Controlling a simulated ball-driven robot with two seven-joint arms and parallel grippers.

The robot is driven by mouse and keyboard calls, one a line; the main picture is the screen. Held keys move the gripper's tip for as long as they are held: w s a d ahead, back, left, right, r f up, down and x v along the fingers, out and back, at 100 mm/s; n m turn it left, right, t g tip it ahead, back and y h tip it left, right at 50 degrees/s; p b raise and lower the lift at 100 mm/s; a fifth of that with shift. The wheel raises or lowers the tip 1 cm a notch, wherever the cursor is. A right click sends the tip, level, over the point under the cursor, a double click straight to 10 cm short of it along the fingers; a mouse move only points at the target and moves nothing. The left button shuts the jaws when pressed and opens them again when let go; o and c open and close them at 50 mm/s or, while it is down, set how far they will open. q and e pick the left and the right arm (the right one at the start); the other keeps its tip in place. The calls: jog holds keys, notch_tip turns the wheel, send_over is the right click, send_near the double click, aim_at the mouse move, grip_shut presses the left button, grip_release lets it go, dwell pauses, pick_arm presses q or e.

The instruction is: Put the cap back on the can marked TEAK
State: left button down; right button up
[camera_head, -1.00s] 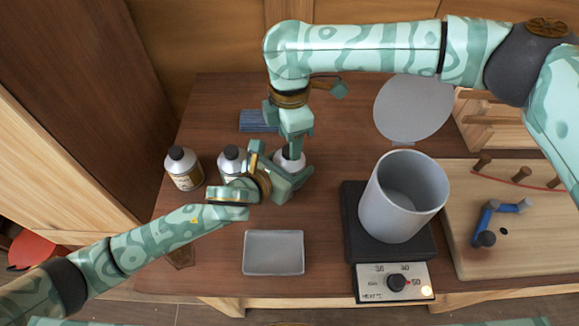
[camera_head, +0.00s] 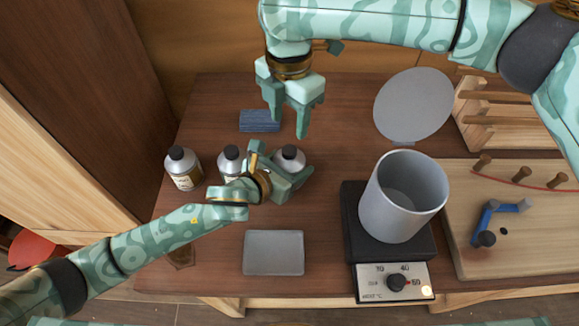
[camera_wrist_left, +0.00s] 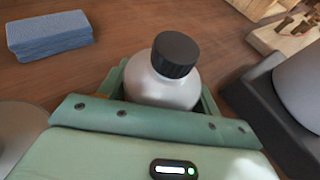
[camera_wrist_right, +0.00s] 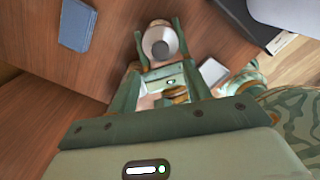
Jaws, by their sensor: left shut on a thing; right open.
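My left gripper (camera_head: 282,163) is shut around the body of a silver can (camera_wrist_left: 160,88), the rightmost of three in a row. A dark ribbed cap (camera_wrist_left: 175,54) sits on top of this can; it also shows in the head view (camera_head: 289,151). The can stands upright; its label is hidden, so I cannot read TEAK. My right gripper (camera_head: 288,125) is open and empty, above and behind the can, with its fingers pointing down. The middle can (camera_head: 231,165) and the left can (camera_head: 184,172) both have dark caps; their labels are too small to read.
A blue block (camera_head: 259,121) lies behind the cans. A grey tray (camera_head: 273,252) lies in front. A grey pot (camera_head: 400,200) stands on a black hotplate (camera_head: 351,235) at the right, with a grey disc (camera_head: 414,105) behind. A wooden board (camera_head: 465,255) lies farther right.

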aim_at(290, 149)
jog(key=shift+f, duration=4)
jog(key=c, duration=1)
jog(key=o, duration=1.1)
jog(key=shift+o, duration=0.2)
jog(key=shift+r, duration=0.1)
